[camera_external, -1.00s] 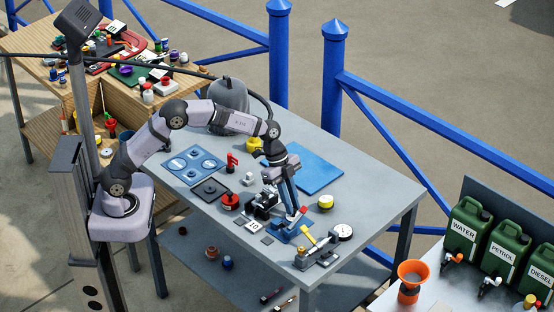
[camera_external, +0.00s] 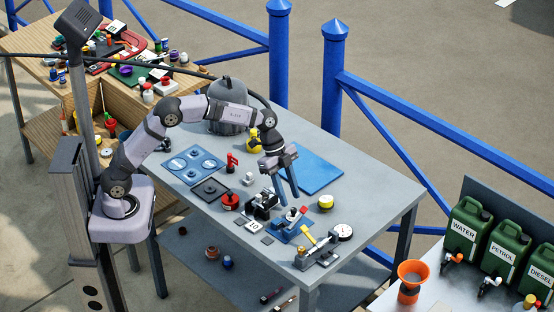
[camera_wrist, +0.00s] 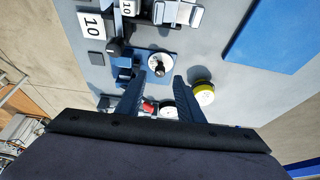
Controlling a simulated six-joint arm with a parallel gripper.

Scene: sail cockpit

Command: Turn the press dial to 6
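The press dial is a round white disc with a dark knob at its centre, seen in the wrist view (camera_wrist: 160,65) on a blue base (camera_wrist: 128,74). In the external view the blue press (camera_external: 288,232) stands near the front right of the grey table, and its dial (camera_external: 291,215) is small. Dial markings are too small to read. My gripper (camera_external: 290,199) is above the press, fingers pointing down, apart and empty. In the wrist view the gripper (camera_wrist: 158,76) has its two fingers spread, with the dial between and beyond their tips. No contact with the dial shows.
A yellow-topped tin (camera_external: 326,202) and a round gauge (camera_external: 343,232) stand to the right of the press. A yellow-handled device (camera_external: 318,248) is in front. A "10" card (camera_external: 254,225) and a black device (camera_external: 262,206) lie to the left. A blue mat (camera_external: 315,170) leaves clear room behind.

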